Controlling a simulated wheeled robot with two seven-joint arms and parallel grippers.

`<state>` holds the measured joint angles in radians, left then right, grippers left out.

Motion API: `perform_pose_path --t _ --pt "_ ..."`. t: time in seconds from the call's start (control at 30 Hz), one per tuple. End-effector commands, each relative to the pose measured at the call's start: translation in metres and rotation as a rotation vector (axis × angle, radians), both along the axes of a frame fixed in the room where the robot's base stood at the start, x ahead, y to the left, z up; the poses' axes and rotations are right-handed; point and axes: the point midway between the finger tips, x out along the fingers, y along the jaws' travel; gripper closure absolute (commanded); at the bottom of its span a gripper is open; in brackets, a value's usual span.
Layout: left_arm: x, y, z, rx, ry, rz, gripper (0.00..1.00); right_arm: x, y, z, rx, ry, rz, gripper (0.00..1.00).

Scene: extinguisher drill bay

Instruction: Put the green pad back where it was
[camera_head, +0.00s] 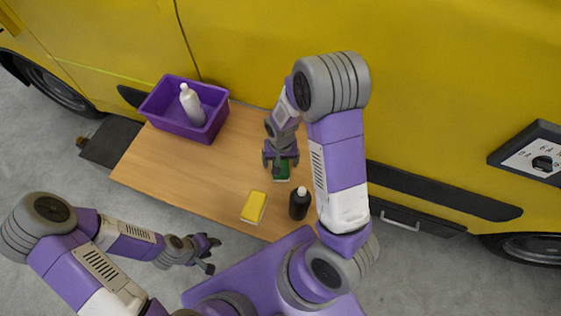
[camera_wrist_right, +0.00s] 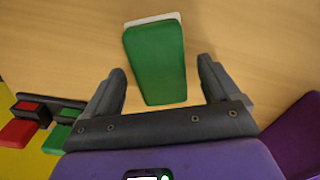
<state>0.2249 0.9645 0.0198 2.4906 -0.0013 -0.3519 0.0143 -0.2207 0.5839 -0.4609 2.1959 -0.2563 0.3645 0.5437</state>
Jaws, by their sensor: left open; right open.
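The green pad (camera_head: 282,172) lies on the wooden table (camera_head: 185,172), partly hidden by my right gripper in the head view. In the right wrist view the green pad (camera_wrist_right: 156,62) lies flat, with a pale edge along its far end. My right gripper (camera_head: 281,163) is open just above the pad. In the right wrist view its two fingers (camera_wrist_right: 163,85) stand on either side of the pad's near part, with gaps visible on both sides. My left gripper (camera_head: 208,254) is open and empty, off the table's front left edge.
A yellow sponge (camera_head: 254,207) and a dark bottle (camera_head: 299,204) are near the front. The table's left middle is clear. A yellow vehicle (camera_head: 250,50) stands behind.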

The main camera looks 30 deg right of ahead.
Motion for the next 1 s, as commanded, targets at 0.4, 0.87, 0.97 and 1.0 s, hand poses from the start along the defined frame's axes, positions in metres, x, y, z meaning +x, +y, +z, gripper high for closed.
perform_pose_path --t 0.4,0.87,0.97,1.0 --pt "0.000 0.000 0.020 0.000 0.000 0.000 0.57 0.001 0.000 0.088 0.002 -0.005 0.002 0.11" --pt "0.000 0.000 0.023 0.000 0.000 0.000 0.57 0.000 -0.001 0.108 0.000 -0.001 0.001 0.11" --pt "0.000 0.000 0.023 0.000 0.000 0.000 0.57 0.000 -0.001 0.108 0.000 -0.001 0.001 0.11" --pt "0.000 0.000 0.023 0.000 0.000 0.000 0.57 0.000 -0.001 0.108 0.000 -0.001 0.001 0.11"
